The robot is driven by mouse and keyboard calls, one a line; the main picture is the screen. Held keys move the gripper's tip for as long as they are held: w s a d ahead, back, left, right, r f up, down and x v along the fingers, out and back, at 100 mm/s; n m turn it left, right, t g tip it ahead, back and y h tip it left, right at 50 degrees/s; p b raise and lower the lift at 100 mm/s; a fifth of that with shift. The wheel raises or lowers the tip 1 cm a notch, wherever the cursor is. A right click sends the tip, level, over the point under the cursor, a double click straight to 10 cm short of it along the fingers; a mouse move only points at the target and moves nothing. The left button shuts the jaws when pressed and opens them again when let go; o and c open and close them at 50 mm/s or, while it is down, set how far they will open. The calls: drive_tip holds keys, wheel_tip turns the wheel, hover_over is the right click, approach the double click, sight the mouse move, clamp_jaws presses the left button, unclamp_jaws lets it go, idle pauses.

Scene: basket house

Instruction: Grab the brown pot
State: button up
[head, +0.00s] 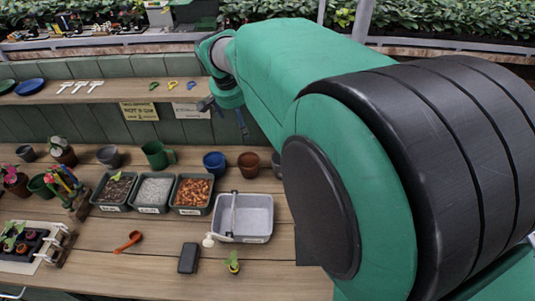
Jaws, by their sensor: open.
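A brown pot (248,165) stands upright on the wooden bench, right of a blue pot (214,165). My gripper (225,114) is raised above and behind the pots, in front of the back boards. Its fingers are spread and appear empty. It is apart from the brown pot, higher in the picture and slightly to the left.
Before the pots are a grey tub (258,217) and bins of soil (113,188), gravel (153,191) and bark (192,191). A shelf (120,92) with small tools runs behind. My arm covers the right side.

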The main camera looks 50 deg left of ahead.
wheel_tip(320, 180, down, 13)
drive_tip(key=b, duration=0.2)
approach(249, 160)
drive_tip(key=shift+d+f, duration=0.55)
drive_tip(key=shift+f, duration=0.25)
drive_tip(key=shift+f, duration=0.1)
drive_tip(key=x, duration=0.3)
drive_tip(key=shift+d+f+b, duration=0.1)
drive_tip(key=shift+f+b, duration=0.2)
drive_tip(key=shift+b, duration=0.05)
drive_tip(key=shift+x, duration=0.8)
drive_tip(key=c, duration=1)
